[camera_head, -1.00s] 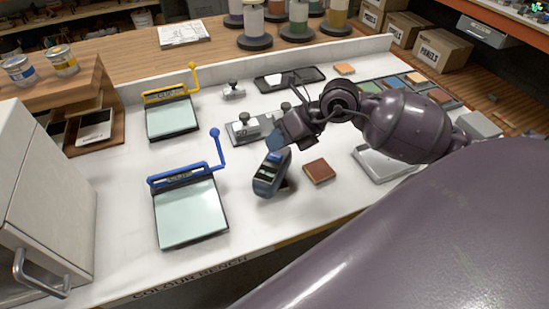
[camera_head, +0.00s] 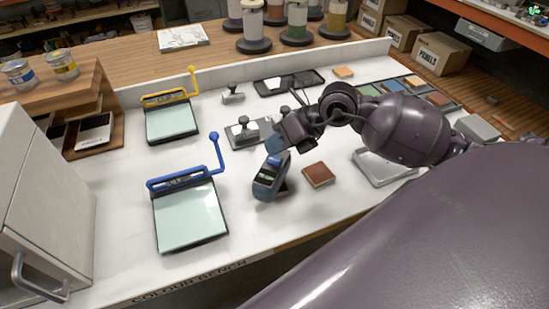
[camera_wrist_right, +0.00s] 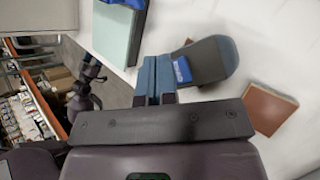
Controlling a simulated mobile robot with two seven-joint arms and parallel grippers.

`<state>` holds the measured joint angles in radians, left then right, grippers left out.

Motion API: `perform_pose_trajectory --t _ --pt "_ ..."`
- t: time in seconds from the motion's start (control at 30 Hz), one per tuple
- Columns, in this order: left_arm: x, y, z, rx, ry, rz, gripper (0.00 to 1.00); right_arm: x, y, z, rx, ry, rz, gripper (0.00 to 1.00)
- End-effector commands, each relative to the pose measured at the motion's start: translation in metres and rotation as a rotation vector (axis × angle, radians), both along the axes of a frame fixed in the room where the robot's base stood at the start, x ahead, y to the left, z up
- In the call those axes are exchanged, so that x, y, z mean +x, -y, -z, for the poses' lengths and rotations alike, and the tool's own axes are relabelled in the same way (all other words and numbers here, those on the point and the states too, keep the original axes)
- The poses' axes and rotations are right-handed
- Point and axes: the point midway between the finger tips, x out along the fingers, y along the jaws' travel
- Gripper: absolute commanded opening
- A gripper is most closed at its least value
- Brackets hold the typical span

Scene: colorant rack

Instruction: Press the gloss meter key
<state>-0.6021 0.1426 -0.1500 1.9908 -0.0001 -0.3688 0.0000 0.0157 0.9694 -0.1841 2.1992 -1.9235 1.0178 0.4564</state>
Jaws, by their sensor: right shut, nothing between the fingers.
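The gloss meter (camera_head: 266,183) is a dark blue-grey handheld device on the white bench, left of a brown square block. Its raised bright blue key (camera_wrist_right: 182,70) shows in the right wrist view, on the grey body of the meter (camera_wrist_right: 210,62). My right gripper (camera_head: 275,146) is shut and empty, just beyond the meter's far end in the head view. In the right wrist view its blue fingertips (camera_wrist_right: 154,66) are together, just left of the key; contact cannot be told. Part of my left arm seems to show small at the wrist view's left.
A brown block (camera_head: 319,174) lies close right of the meter. A blue-handled glass plate (camera_head: 190,215) is to the left, a yellow-handled one (camera_head: 171,121) farther back. A grey tray (camera_head: 384,169) lies right. Bare bench lies between meter and blue-handled plate.

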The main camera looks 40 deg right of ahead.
Motion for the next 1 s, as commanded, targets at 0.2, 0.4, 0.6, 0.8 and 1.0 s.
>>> perform_pose_trajectory --t 0.2,0.4,0.6,0.8,1.0 --pt "0.0025 0.0004 -0.0011 0.0 0.004 0.002 0.83 0.0 0.0 0.0 0.0 0.0 0.0 0.0" --pt "0.0029 0.0004 -0.0012 0.0 0.005 0.002 0.83 0.0 0.0 0.0 0.0 0.0 0.0 0.0" --pt "0.0026 0.0004 -0.001 0.0 0.004 0.002 0.83 0.0 0.0 0.0 0.0 0.0 0.0 0.0" --pt "0.0008 0.0 -0.0001 0.001 0.001 0.001 0.83 0.0 0.0 0.0 0.0 0.0 0.0 0.0" --pt "-0.0026 -0.0004 0.0027 0.001 -0.006 -0.001 0.83 0.0 0.0 0.0017 0.0 0.0 0.0 0.0"
